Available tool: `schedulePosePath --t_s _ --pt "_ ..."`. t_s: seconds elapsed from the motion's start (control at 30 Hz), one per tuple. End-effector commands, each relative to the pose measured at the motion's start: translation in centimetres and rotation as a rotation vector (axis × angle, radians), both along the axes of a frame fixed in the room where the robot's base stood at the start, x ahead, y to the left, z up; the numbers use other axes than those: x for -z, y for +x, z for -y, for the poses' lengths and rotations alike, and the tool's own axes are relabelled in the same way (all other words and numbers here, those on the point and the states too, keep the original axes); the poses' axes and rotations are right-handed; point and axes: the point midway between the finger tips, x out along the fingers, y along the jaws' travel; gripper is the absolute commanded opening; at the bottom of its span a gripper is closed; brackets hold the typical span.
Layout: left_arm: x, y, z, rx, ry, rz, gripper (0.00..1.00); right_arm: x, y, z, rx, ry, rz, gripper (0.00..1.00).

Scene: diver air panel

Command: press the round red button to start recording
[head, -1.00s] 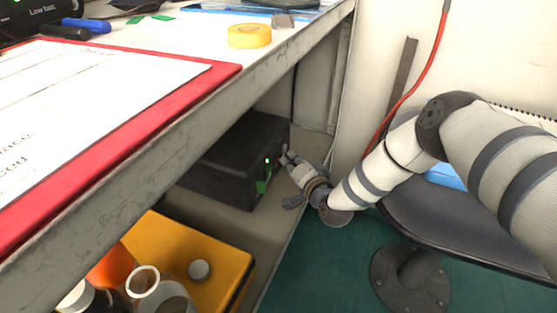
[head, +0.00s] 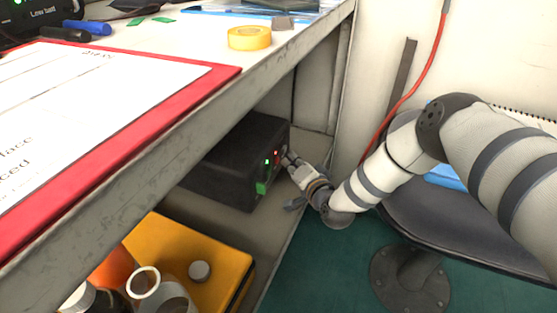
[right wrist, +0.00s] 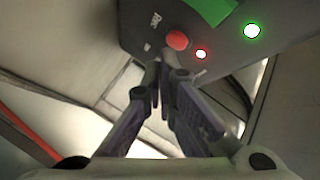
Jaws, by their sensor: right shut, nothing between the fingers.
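The black box (head: 235,160) sits on the shelf under the bench. The round red button (right wrist: 178,40) is on its front panel in the right wrist view. A small lit red light (right wrist: 201,54) is beside the button, and a lit green light (right wrist: 252,31) is farther right. In the head view, the red light (head: 276,153) and green light (head: 267,162) also glow. My right gripper (head: 287,155) is shut and empty at the panel. Its fingertips (right wrist: 162,62) are just below the button; I cannot tell whether they touch it. My left gripper is out of view.
The bench top (head: 300,40) overhangs the box, with a red clipboard (head: 225,72) and yellow tape (head: 249,38) on it. A yellow case (head: 185,250) stands at lower left. A dark chair (head: 430,225) is under my right arm.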

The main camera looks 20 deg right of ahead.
Motion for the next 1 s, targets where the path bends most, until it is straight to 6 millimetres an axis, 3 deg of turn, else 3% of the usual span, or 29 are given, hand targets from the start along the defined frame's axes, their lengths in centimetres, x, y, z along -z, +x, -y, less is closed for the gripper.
schedulePosePath --t_s 0.47,1.0 --pt "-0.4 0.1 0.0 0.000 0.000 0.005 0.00 -0.1 -0.7 0.6 0.002 0.001 0.000 0.00" --pt "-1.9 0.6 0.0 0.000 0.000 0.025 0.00 -0.1 -4.2 3.8 0.002 0.001 0.001 0.00"
